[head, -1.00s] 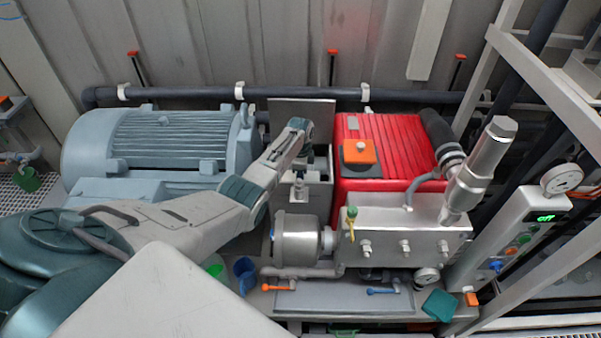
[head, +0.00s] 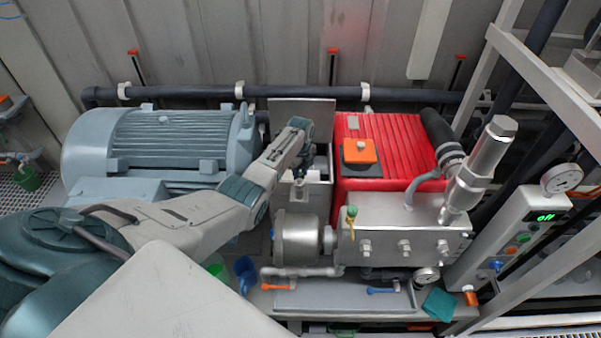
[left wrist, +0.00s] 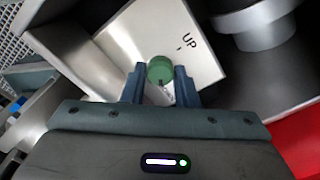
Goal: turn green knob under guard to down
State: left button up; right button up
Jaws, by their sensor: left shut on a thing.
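The green knob (left wrist: 160,70) shows in the left wrist view on a pale plate (left wrist: 205,50) marked "UP". My left gripper (left wrist: 160,84) is shut on the knob, with one blue finger at each side. The knob's pointing direction cannot be told. In the head view my left wrist (head: 297,135) reaches into an open grey box (head: 305,195), whose raised lid (head: 300,110) stands behind it. The knob and fingertips are hidden there. My right gripper is not in view.
A grey motor (head: 165,140) lies left of the box and a red ribbed housing (head: 390,150) stands close on its right. A steel block with a cylinder (head: 297,240) is in front. A metal frame and panel (head: 515,235) stand at the right.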

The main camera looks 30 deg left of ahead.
pick_arm(q)
jog(key=shift+w+r, duration=0.1)
jog(key=shift+r, duration=0.05)
dwell(0.3)
jog(key=o, duration=1)
notch_tip(320, 180, up, 11)
jog(key=b, duration=0.1)
jog(key=shift+f, duration=0.2)
